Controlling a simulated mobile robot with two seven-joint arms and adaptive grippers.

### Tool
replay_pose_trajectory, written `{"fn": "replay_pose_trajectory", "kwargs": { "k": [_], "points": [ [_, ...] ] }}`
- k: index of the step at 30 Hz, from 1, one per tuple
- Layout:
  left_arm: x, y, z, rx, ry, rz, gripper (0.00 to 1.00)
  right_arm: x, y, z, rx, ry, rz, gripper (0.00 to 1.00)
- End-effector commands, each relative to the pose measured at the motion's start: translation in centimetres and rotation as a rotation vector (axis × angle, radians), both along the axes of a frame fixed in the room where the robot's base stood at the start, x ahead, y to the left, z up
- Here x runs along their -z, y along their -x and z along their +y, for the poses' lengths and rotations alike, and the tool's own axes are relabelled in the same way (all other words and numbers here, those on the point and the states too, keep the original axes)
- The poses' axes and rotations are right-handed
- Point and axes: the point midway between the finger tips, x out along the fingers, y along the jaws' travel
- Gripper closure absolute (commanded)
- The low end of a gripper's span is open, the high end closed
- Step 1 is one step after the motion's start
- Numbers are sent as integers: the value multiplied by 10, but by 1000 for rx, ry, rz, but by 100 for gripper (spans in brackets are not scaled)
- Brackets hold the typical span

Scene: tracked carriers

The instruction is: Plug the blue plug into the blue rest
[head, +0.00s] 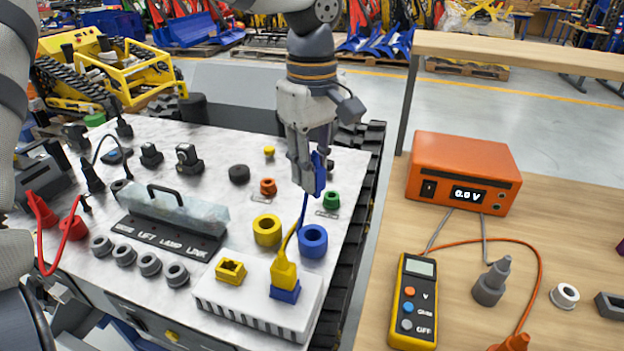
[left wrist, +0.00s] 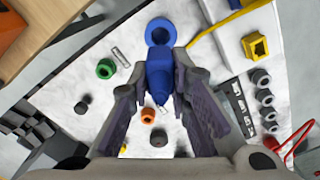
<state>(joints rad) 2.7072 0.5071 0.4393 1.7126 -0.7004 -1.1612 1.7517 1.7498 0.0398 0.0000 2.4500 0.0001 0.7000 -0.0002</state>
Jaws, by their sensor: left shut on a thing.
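My left gripper (head: 314,188) is shut on the blue plug (head: 319,173), above the right part of the white marbled top. The left wrist view also shows the blue plug (left wrist: 159,76) between the fingers. A blue cable hangs from it toward the blue ring-shaped rest (head: 313,242), which stands on the top below and nearer the front. The rest shows its round hole in the left wrist view (left wrist: 161,33), beyond the plug's end; the plug is apart from the hole in the head view. My right gripper is not in view.
A yellow plug (head: 284,272) stands on the blue socket (head: 285,292) of a white block (head: 250,306); the yellow socket (head: 230,271) is empty. A yellow ring (head: 267,230) is left of the blue rest. Green (head: 331,199) and orange (head: 268,187) pieces stand near the gripper.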

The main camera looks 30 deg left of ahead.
Motion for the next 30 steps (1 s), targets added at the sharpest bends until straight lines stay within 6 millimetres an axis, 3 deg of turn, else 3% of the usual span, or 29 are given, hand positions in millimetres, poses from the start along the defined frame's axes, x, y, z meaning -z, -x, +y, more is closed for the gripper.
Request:
{"fn": "replay_pose_trajectory", "kwargs": {
  "k": [10, 21, 30],
  "points": [
    [1, 0, 0, -13, -4, 0, 100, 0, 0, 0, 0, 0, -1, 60],
    [44, 0, 0, -10, -2, 2, 100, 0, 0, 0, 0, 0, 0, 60],
    [58, 0, 0, -11, 0, -1, 100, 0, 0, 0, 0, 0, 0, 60]
  ]
}}
